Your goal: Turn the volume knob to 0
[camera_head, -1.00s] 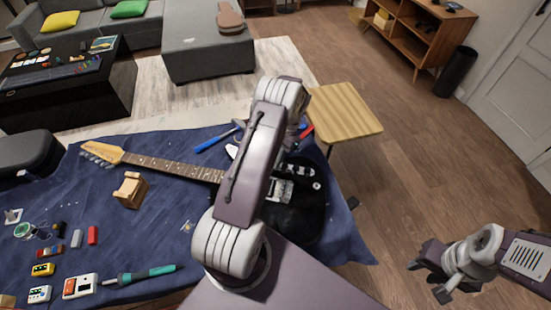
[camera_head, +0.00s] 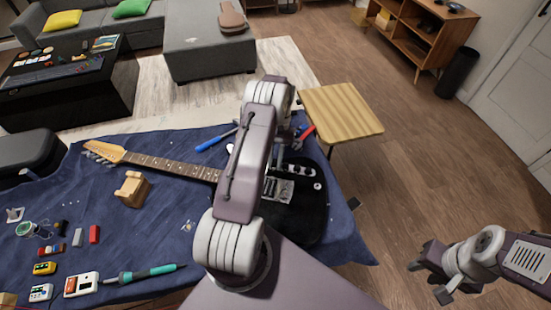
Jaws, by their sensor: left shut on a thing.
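The black electric guitar (camera_head: 312,205) lies on the blue cloth, its wooden neck (camera_head: 170,165) pointing left. A metal control plate (camera_head: 297,170) shows near the far edge of its body. My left arm crosses in front of the guitar and covers part of the body. My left gripper (camera_head: 283,158) shows only in part behind that arm, down at the control plate. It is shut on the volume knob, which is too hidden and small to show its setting. My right gripper (camera_head: 432,277) is open and empty, off the table at the lower right.
The blue cloth (camera_head: 205,240) carries a wooden neck rest (camera_head: 132,188), a teal-handled tool (camera_head: 150,273), a multimeter (camera_head: 82,284) and a blue-handled tool (camera_head: 215,139). A wooden stool (camera_head: 342,108) stands beyond the table.

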